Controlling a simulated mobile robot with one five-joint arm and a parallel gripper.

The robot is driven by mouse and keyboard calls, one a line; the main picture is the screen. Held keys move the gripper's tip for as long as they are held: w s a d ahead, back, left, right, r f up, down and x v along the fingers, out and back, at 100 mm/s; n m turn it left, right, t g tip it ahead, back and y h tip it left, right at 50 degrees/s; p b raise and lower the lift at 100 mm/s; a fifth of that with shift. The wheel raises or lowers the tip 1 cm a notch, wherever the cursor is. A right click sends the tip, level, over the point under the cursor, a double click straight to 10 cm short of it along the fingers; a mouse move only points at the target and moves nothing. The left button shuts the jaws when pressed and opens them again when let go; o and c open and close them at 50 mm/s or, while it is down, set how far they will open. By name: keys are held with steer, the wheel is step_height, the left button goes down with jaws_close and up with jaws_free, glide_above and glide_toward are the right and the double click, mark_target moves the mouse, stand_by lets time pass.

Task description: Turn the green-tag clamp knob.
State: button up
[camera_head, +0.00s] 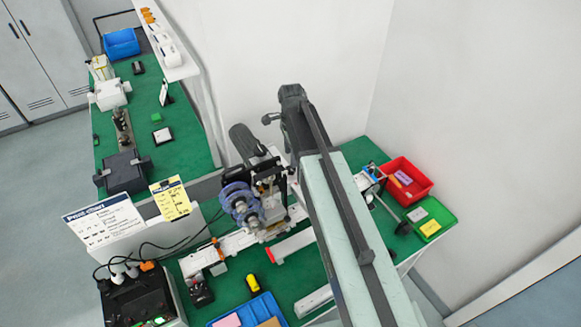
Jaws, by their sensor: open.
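My arm reaches up the picture from the lower right, with my gripper (285,117) at its far end, above the near bench. The gripper is small and dark, and its fingertips are hard to make out. A coder machine (268,190) with blue-violet reels (240,203) stands on the near bench, left of my arm and partly hidden by it. A round black knob (403,228) shows right of my arm, at the machine's right side. I cannot make out a green tag on any knob, so I cannot tell which is the clamp knob.
The near green bench (350,153) holds a red bin (404,181), a green tray (430,219), a blue tray (246,312) and a black control box (137,297) with cables. A second green bench (187,150) stands upper left. White walls close in behind my arm.

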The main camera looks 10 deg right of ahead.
mark_target(291, 170)
step_height(291, 170, down, 6)
steer(key=b, duration=0.5)
steer(key=shift+a+f, duration=0.1)
